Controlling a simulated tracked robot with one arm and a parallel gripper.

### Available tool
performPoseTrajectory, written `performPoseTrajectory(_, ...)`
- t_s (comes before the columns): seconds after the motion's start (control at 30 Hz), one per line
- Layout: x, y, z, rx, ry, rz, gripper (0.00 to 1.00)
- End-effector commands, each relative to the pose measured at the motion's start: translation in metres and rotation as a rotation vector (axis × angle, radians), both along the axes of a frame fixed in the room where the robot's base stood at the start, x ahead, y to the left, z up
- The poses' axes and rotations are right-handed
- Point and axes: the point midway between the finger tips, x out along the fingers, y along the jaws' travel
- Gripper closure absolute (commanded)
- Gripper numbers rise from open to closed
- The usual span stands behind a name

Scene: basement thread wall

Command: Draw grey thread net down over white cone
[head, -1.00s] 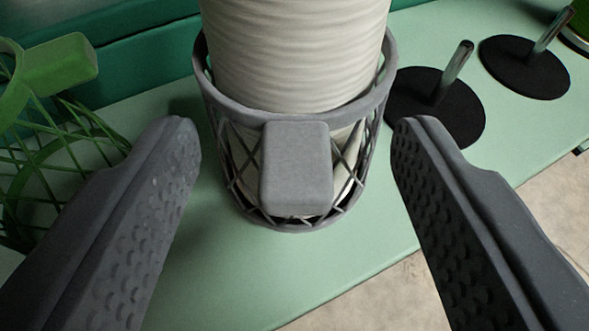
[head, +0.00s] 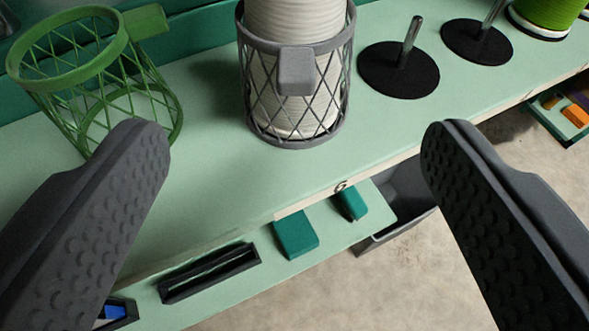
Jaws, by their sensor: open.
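The white cone (head: 293,20) of thread stands upright on the green shelf, its top cut off by the picture's edge. The grey thread net (head: 345,75), a lattice sleeve with a rim and a block-shaped grey tab (head: 296,72), is around the cone's lower part. Its bottom ring appears to rest on the shelf. My gripper (head: 295,140) is open and empty, its two fingers wide apart at left and right. It is back from the net and touches neither net nor cone.
An empty green net (head: 68,55) stands to the left. Black discs with metal pegs (head: 398,72) and a green cone (head: 545,14) stand to the right. Below the shelf edge are a lower ledge with teal blocks (head: 296,235), a black slotted holder (head: 210,272) and a grey bin (head: 405,215).

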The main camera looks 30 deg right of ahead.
Motion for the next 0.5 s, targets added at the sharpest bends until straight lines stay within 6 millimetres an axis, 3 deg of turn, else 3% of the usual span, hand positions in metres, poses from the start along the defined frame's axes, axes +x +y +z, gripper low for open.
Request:
performPoseTrajectory(0.2,-0.026,0.014,0.012,0.0,0.0,0.001,0.27)
performPoseTrajectory(0.5,-0.05,0.025,0.021,0.001,0.003,0.0,0.27)
